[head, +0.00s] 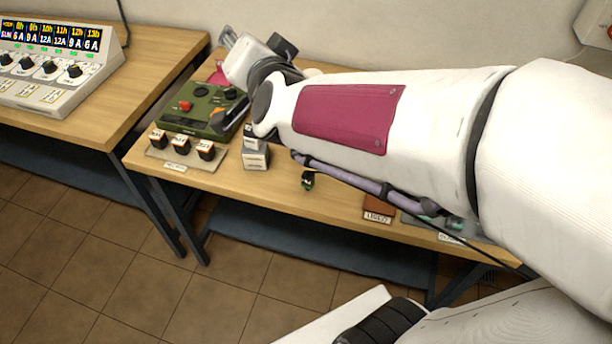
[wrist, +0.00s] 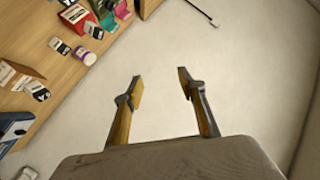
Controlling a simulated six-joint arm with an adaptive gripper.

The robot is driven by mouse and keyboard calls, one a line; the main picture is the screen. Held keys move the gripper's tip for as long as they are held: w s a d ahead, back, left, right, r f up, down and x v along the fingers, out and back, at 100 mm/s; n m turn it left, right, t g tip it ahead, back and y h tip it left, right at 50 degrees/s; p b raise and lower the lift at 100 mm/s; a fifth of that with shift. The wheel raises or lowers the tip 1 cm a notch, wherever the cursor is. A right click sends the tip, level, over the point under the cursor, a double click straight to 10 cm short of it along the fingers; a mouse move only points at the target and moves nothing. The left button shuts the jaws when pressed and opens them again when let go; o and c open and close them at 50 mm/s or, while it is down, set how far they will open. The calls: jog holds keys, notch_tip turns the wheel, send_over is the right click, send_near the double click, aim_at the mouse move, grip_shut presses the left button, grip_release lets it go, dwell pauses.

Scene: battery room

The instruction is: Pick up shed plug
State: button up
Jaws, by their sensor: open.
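I cannot tell for sure which item is the shed plug. Three small dark plug-like pieces with pale labels (head: 181,145) stand in a row on a plate at the front left of the bench in the head view. My arm hides much of the bench in the head view.
A green device with a red knob (head: 190,106) stands behind the row. A white labelled box (head: 256,158) is right of it. A reddish-brown labelled block (head: 379,211) lies further right. A control panel (head: 55,66) stands on the left table. The bench front between box and block is mostly clear.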

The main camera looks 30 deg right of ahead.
jog(key=w+d+f+m+h, duration=0.4)
jog(key=d+f+h, duration=0.1)
jog(key=f, duration=0.1)
jog(key=n+g+h, duration=0.3)
jog(key=g+h, duration=0.1)
jog(key=h, duration=0.4)
send_near(306, 183)
jog(key=w+d+r, duration=0.2)
jog(key=d, duration=0.1)
jog(key=shift+w+d, duration=0.2)
jog(key=shift+w, duration=0.05)
jog(key=shift+s+a+f+n, duration=0.2)
jog(key=shift+s+f+n, duration=0.1)
jog(key=shift+f, duration=0.3)
jog(key=shift+d, duration=0.1)
jog(key=shift+x, duration=1.3)
jog(key=shift+w+f, duration=0.1)
jog(key=shift+x, duration=2.5)
